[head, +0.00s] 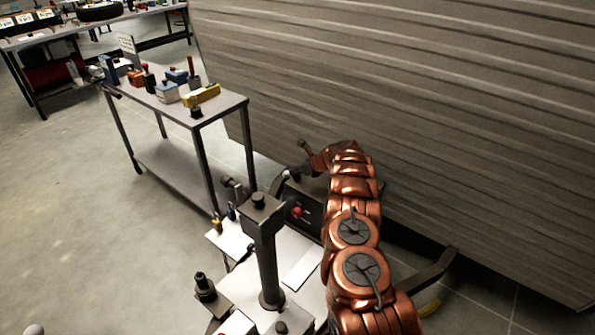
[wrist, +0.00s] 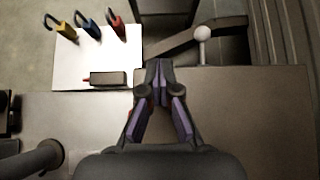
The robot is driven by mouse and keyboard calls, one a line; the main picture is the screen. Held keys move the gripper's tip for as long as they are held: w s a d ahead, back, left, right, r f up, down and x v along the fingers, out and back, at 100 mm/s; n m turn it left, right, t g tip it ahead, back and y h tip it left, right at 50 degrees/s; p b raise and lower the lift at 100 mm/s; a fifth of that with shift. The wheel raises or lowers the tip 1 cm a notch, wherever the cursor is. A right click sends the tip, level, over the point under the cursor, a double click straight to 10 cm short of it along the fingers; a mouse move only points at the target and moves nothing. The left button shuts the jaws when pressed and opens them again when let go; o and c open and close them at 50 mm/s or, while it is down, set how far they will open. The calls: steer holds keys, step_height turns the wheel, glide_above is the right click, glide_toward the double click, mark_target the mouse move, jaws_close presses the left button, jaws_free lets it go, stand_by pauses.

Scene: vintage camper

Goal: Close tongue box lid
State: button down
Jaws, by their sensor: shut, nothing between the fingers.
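A dark box (head: 308,208) with a red round part on its front stands against the camper; I take it for the tongue box. My arm covers much of it, and I cannot tell how far its lid is open. In the wrist view a flat brown-grey panel (wrist: 235,115) spreads below and right of my gripper (wrist: 160,72); it may be the lid. My gripper's purple-padded fingers are shut with nothing between them, over the panel's left edge. I cannot tell whether they touch it. In the head view the arm bends left over the box.
Yellow (wrist: 67,32), blue (wrist: 91,30) and red (wrist: 118,30) padlocks lie on a white sheet (wrist: 70,65), beside a black block (wrist: 108,79). A white ball knob (wrist: 202,33) stands nearby. A dark post (head: 264,250) rises in front. A cluttered metal table (head: 228,103) stands left. The camper wall (head: 400,90) is behind.

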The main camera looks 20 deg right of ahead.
steer(key=shift+s+f, duration=0.15)
steer(key=shift+f, duration=0.3)
step_height(320, 180, up, 14)
steer(key=r, duration=0.1)
steer(key=s+a+r+n+g+y, duration=0.25)
steer(key=s+a+r+n, duration=0.6)
steer(key=a, duration=0.45)
steer(key=s+a+r+n+g+h+p, duration=0.1)
steer(key=s+a+r+n+g, duration=0.1)
steer(key=s+a+r+n, duration=0.45)
steer(key=s+a+r+n+g+h, duration=0.1)
steer(key=s+a+r+g, duration=0.15)
steer(key=s, duration=0.75)
steer(key=s+a+r+n+g+h+p, duration=0.15)
steer(key=s+n, duration=0.55)
steer(key=s, duration=1.3)
steer(key=s+d+f+n+g+h, duration=0.1)
steer(key=s+d+n+h, duration=0.1)
steer(key=s, duration=0.9)
steer(key=s+d+f+n+g+h, duration=0.1)
steer(key=s+n, duration=0.4)
steer(key=s, duration=0.5)
steer(key=d+h, duration=0.1)
steer(key=d, duration=0.1)
steer(key=shift+s+d+f, duration=0.15)
steer(key=shift+s+d, duration=0.2)
steer(key=shift+s, duration=0.05)
